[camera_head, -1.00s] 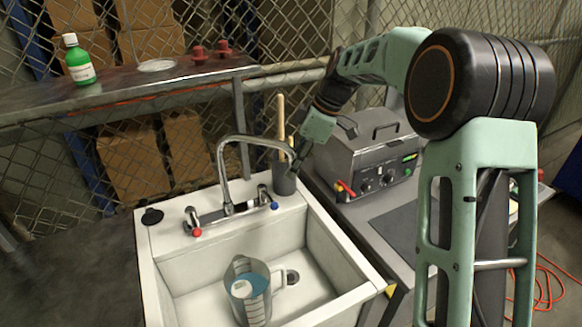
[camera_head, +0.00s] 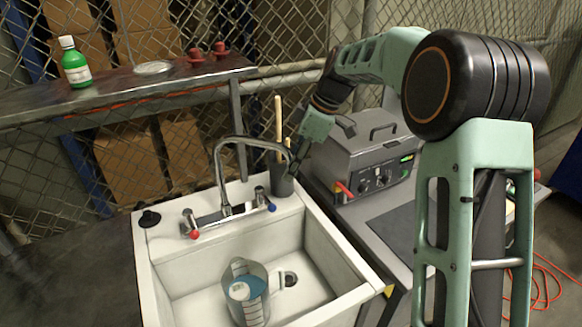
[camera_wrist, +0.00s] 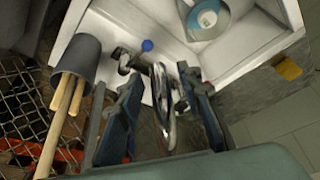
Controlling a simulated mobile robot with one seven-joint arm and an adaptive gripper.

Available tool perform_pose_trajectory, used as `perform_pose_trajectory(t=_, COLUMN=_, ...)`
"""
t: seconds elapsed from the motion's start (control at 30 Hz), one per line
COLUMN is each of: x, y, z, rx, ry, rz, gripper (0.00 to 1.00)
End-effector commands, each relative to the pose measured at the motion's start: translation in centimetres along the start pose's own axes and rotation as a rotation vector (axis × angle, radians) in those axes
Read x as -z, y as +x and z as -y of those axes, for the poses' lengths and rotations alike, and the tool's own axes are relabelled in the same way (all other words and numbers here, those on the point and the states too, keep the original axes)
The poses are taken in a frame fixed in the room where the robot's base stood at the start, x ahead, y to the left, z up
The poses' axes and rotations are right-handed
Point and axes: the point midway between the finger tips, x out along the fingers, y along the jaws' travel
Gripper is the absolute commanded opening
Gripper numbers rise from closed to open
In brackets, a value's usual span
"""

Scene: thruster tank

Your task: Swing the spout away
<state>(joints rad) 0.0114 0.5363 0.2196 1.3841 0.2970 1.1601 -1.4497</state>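The chrome gooseneck spout (camera_head: 221,167) rises from the tap at the back of the white sink and arches to the right. Its outlet end is at my gripper (camera_head: 293,158), which is partly hidden in the head view. In the wrist view my gripper (camera_wrist: 163,108) has its two blue-padded fingers apart. The spout (camera_wrist: 161,95) runs between them, with visible gaps on both sides. The tap has a red-ended handle (camera_head: 193,233) on the left and a blue-ended handle (camera_head: 270,206) on the right, also seen in the wrist view (camera_wrist: 146,46).
A clear jug (camera_head: 246,295) with blue liquid stands in the sink (camera_head: 177,273) beside the drain. A dark holder (camera_head: 281,181) with wooden sticks stands close behind my gripper. A grey tank unit (camera_head: 362,160) is to the right. A green bottle (camera_head: 74,64) stands on the left shelf.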

Motion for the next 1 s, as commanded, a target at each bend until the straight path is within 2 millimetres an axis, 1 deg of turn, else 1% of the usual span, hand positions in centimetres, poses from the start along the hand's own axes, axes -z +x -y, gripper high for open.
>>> perform_pose_trajectory(t=0.17, x=0.0, y=-3.3, z=-0.2, rx=-0.007, ry=0.001, rz=0.000, gripper=0.33)
perform_pose_trajectory(t=0.3, x=0.0, y=-6.3, z=-0.1, rx=-0.005, ry=0.000, rz=0.000, gripper=0.33)
perform_pose_trajectory(t=0.4, x=0.0, y=-8.3, z=-0.1, rx=-0.005, ry=-0.001, rz=0.000, gripper=0.33)
perform_pose_trajectory(t=0.5, x=0.0, y=-9.8, z=-0.1, rx=-0.003, ry=-0.001, rz=0.000, gripper=0.33)
perform_pose_trajectory(t=0.6, x=0.0, y=-10.8, z=0.0, rx=-0.002, ry=-0.001, rz=0.000, gripper=0.33)
perform_pose_trajectory(t=0.7, x=0.0, y=-11.3, z=0.0, rx=-0.002, ry=0.000, rz=0.000, gripper=0.33)
perform_pose_trajectory(t=1.0, x=0.0, y=-11.4, z=0.0, rx=-0.001, ry=0.000, rz=0.000, gripper=0.33)
